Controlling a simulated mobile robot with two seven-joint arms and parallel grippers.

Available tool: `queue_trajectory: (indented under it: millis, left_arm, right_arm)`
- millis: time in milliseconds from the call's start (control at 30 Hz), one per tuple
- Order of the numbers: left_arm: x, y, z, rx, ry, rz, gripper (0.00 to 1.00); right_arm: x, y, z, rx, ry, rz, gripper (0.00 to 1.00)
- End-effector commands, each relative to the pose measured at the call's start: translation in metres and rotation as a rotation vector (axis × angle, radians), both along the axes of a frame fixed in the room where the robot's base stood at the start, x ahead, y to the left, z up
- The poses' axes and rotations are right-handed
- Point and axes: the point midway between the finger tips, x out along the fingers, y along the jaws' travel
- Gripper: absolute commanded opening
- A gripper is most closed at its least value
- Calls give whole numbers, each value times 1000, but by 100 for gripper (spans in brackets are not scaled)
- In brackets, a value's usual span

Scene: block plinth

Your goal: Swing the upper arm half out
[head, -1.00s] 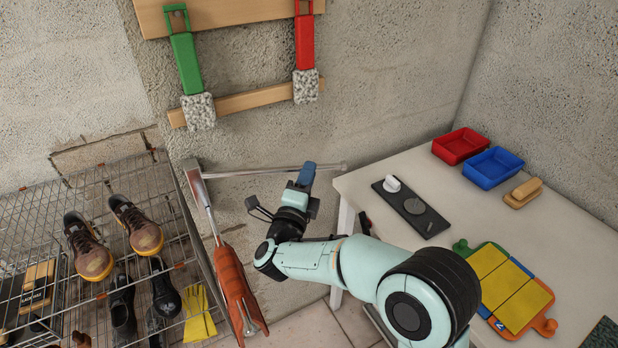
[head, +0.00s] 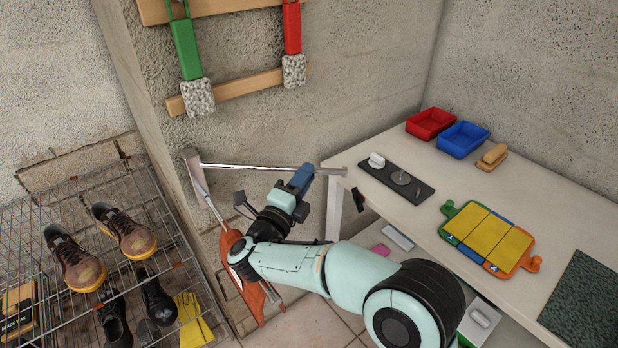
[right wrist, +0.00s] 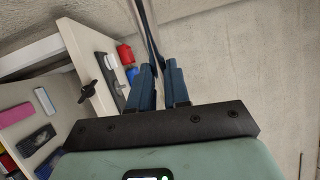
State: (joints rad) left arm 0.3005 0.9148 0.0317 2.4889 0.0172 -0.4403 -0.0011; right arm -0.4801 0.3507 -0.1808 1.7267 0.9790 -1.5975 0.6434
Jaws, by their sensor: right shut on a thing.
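The upper arm is a thin silver bar (head: 240,167) that reaches right from a grey metal wall bracket (head: 197,180). Its free end shows in front of the table's back left corner. My right gripper (head: 303,178) is shut on the bar, toward its free end. In the right wrist view its two dark blue fingers (right wrist: 165,85) stand close together, with the thin dark bar (right wrist: 149,30) running up from between them. The fingers hide the gripped part. My left gripper is not in view.
A reddish-orange thing (head: 235,262) hangs below the bracket, partly behind my right arm. A wire rack (head: 165,262) with shoes stands left. The white table (head: 400,212) on the right holds red and blue trays and a yellow-panelled board. A wooden rail with straps is above.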

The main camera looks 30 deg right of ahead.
Motion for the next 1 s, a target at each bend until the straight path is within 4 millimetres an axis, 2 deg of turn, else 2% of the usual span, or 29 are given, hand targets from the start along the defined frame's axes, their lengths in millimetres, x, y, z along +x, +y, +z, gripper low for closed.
queue_trajectory:
  millis: [300,733,767,833,1000]
  left_arm:
    - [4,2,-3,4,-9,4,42]
    - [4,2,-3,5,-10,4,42]
    - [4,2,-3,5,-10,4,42]
    - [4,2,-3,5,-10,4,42]
    - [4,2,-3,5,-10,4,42]
  right_arm:
    - [2,9,0,1,-1,-15,0]
    - [2,10,0,0,0,-17,0]
    - [2,10,0,0,0,-17,20]
    - [2,10,0,0,0,-17,42]
    - [1,10,0,0,0,-18,42]
